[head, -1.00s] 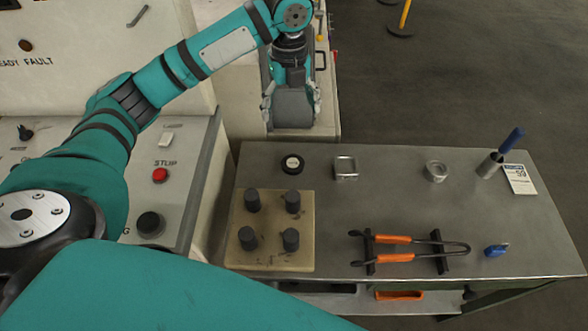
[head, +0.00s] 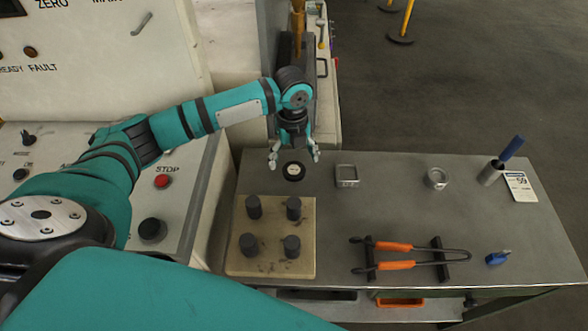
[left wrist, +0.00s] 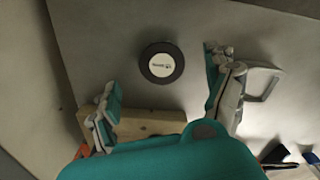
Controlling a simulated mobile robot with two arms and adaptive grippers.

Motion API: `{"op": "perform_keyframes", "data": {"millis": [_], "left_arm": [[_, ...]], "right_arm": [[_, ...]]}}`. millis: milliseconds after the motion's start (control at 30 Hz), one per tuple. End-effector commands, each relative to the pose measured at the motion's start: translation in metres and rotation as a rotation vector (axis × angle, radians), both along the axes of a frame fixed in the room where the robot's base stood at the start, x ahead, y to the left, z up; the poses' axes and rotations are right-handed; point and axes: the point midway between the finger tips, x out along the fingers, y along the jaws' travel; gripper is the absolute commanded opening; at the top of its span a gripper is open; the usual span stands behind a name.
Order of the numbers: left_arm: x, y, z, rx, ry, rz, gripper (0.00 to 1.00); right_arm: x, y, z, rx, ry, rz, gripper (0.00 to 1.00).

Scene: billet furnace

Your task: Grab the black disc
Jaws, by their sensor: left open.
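The black disc (head: 293,171) lies flat on the grey metal table near its back left corner and has a pale label on top. My left gripper (head: 294,156) is open and points down at the disc, its fingers spread to either side in the head view. In the left wrist view the disc (left wrist: 162,62) shows whole, between and beyond the two spread fingers (left wrist: 170,100). Nothing is between the fingers, and they do not appear to touch the disc. My right gripper is not in view.
A board with several dark pegs (head: 270,262) sits in front of the disc. A square metal frame (head: 346,176) and a round metal ring (head: 436,179) lie to the right. Orange-handled tongs (head: 395,265) rest farther forward. A control panel (head: 190,215) borders the table's left.

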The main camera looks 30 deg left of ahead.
Motion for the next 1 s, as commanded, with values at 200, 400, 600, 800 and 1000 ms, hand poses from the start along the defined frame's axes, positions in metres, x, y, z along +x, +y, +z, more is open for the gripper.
{"op": "perform_keyframes", "data": {"millis": [200, 400, 600, 800, 1000], "left_arm": [[-0.001, -0.004, -0.032, 0.001, 0.001, 0.001, 0.86], [-0.001, -0.004, -0.040, 0.001, 0.000, 0.000, 0.86], [-0.001, -0.004, -0.040, 0.001, 0.000, 0.000, 0.77], [-0.001, -0.003, -0.039, 0.001, 0.000, 0.000, 0.51], [-0.001, -0.003, -0.039, 0.001, 0.000, 0.000, 0.24]], "right_arm": [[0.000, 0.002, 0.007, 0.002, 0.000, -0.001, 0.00], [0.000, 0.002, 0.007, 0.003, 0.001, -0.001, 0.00], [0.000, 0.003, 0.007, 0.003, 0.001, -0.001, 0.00], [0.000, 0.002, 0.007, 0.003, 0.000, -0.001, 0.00], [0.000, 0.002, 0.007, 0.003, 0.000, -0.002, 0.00]]}}
